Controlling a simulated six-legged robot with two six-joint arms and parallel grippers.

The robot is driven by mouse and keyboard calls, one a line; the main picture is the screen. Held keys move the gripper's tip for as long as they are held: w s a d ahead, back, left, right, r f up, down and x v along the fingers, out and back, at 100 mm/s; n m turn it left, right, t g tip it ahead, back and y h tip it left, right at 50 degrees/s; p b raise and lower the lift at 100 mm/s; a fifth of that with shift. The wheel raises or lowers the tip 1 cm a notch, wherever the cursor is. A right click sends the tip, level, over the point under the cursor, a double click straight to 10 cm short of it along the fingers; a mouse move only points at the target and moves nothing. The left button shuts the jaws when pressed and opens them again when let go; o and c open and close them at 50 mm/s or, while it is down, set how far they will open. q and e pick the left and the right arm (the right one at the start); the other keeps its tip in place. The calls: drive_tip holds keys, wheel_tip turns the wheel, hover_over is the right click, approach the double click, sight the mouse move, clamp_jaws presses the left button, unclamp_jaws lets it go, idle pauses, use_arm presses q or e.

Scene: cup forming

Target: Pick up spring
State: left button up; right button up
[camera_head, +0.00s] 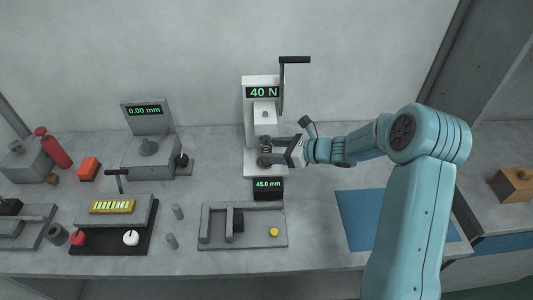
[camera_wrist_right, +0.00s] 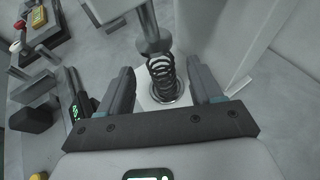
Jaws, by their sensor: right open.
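The spring (camera_wrist_right: 163,78) is a dark coil standing upright on a round seat on the white base of the press, under a grey plunger (camera_wrist_right: 153,38). In the head view the spring (camera_head: 265,150) shows small beneath the press head, partly hidden by my right gripper. My right gripper (camera_head: 276,151) reaches in from the right at the press (camera_head: 264,90), whose display reads 40 N. In the right wrist view my right gripper (camera_wrist_right: 162,88) is open, with one finger on each side of the spring and visible gaps to it. My left gripper is not in view.
A small display (camera_head: 268,188) reading 45.0 mm stands in front of the press. A grey fixture (camera_head: 243,240) lies nearer the front edge. A blue mat (camera_head: 370,215) lies at right. A gauge reading 0.00 mm (camera_head: 147,135) stands at left. The press column (camera_wrist_right: 210,35) is close beside the gripper.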

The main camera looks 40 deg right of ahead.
sight(263, 148)
drive_tip(key=x, duration=0.5)
drive_tip(key=shift+p, duration=0.35)
drive_tip(key=shift+s+r, duration=0.1)
drive_tip(key=shift+r, duration=0.05)
drive_tip(key=shift+c, duration=0.6)
drive_tip(key=c, duration=0.9)
drive_tip(key=shift+d, duration=0.1)
